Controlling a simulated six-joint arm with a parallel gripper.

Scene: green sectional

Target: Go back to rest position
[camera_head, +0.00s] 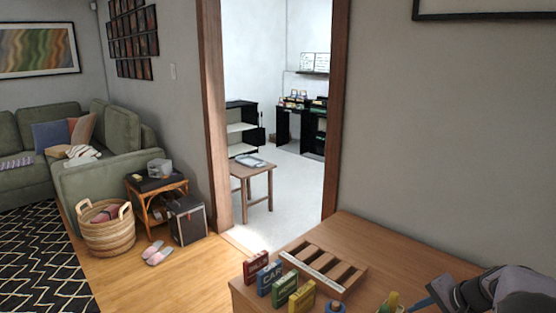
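My gripper (424,302) is at the lower right, low over the wooden table (400,245). Only a dark blue-grey part of its fingers shows, pointing left. The bottom edge of the picture cuts off part of it, so I cannot tell whether it is open or holds anything. My grey and dark arm reaches in from the right edge.
A slotted wooden rack (325,268) lies on the table. Left of it stand small boxes: red (256,265), blue (269,278), green (285,289) and yellow (302,298). A blue item (335,306) is at the bottom edge. The table's back right is clear.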

